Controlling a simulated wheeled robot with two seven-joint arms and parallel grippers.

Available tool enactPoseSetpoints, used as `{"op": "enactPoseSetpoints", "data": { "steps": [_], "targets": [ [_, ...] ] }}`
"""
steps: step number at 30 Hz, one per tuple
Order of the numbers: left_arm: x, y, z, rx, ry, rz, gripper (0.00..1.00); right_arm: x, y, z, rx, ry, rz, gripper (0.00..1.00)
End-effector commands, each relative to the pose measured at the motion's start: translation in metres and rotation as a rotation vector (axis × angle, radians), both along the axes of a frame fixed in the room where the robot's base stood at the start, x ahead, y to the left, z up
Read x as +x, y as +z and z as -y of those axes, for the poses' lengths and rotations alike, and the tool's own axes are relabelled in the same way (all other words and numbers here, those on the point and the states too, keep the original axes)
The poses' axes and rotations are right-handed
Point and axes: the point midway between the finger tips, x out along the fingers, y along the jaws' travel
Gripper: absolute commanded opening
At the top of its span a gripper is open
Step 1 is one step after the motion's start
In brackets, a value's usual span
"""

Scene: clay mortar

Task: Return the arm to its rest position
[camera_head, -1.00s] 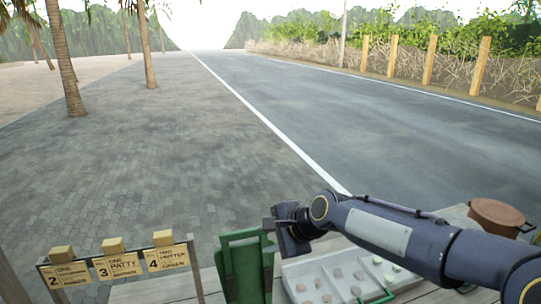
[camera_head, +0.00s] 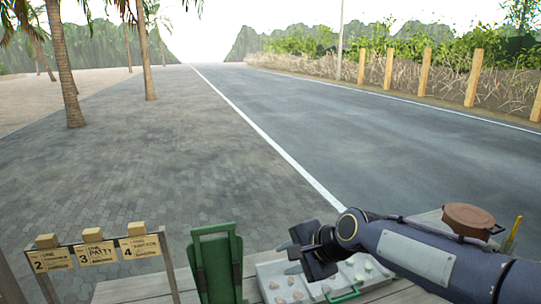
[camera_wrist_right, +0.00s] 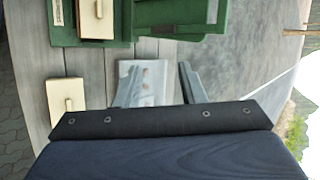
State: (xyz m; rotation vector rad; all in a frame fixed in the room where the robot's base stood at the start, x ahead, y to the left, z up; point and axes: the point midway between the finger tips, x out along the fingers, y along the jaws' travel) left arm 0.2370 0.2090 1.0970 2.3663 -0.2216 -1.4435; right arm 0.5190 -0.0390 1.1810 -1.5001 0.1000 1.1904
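My right arm (camera_head: 415,255) reaches in from the right edge in the head view, over the wooden table. Its right gripper (camera_head: 287,258) is above the pale tray, right of the green case. In the right wrist view the gripper (camera_wrist_right: 158,80) shows two fingers well apart with nothing held between them. The left arm and gripper are not in view.
The green case (camera_head: 216,262) stands beside the pale tray (camera_head: 268,270), which holds several small lumps. A brown pot (camera_head: 468,218) is at the right. A rack of numbered cards (camera_head: 97,254) is at the left. Pavement and road lie beyond.

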Motion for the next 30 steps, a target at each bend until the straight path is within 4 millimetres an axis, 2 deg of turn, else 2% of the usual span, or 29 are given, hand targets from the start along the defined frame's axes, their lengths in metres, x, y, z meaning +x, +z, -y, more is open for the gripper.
{"op": "enactPoseSetpoints", "data": {
  "steps": [5,11,14,18,21,24,27,30],
  "targets": [
    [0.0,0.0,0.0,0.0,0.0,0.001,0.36,-0.029,0.004,0.038,-0.075,0.054,0.053,0.36],
    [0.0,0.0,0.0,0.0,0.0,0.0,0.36,-0.082,0.002,0.088,-0.198,0.155,0.128,0.36],
    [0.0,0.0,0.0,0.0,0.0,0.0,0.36,-0.124,-0.007,0.117,-0.29,0.232,0.175,0.36],
    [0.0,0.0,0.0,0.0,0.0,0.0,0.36,-0.196,-0.032,0.15,-0.442,0.373,0.241,0.36],
    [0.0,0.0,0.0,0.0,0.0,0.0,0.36,-0.236,-0.052,0.16,-0.53,0.466,0.275,0.36],
    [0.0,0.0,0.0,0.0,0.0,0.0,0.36,-0.263,-0.069,0.164,-0.591,0.536,0.296,0.36],
    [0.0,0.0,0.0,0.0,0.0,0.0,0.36,-0.278,-0.079,0.165,-0.624,0.58,0.307,0.36],
    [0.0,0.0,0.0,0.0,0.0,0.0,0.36,-0.283,-0.083,0.165,-0.638,0.598,0.311,0.36]
  ]
}}
